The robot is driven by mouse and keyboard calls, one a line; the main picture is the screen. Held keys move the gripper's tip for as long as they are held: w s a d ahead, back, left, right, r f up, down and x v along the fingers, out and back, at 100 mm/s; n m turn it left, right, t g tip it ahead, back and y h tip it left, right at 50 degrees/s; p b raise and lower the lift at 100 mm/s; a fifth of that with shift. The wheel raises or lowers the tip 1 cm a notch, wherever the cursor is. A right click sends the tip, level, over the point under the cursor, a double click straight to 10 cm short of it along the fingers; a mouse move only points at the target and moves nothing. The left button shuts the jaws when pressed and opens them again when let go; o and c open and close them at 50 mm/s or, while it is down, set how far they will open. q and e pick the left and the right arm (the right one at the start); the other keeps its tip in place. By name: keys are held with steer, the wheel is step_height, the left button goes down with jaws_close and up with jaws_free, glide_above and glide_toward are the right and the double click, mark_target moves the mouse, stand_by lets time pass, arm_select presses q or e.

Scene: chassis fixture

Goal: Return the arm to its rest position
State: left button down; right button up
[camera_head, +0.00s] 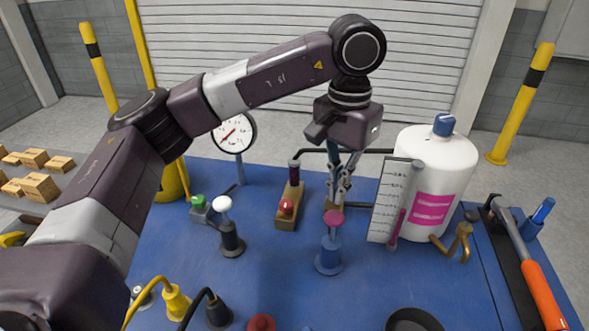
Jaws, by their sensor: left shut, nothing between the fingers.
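My left arm (270,75) comes in from the left, rises over the blue table (165,265) and bends down at its wrist. My left gripper (339,198) points down, shut and empty, over the back middle of the table. Its fingertips are just above or beside a small tan block (333,212); I cannot tell if they touch it. A blue post with a pink knob (332,220) stands in front of the gripper. My right gripper is not in view.
A white tank (436,170) and a scale plate (390,205) stand close right of the gripper. A wooden block with a red ball (288,208), a white-topped knob (222,205) and a dial gauge (236,132) stand left. A hammer (540,285) lies far right.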

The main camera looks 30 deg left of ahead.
arm_select(q)
steer(key=shift+r+p, duration=0.4)
steer(key=shift+r, duration=0.7)
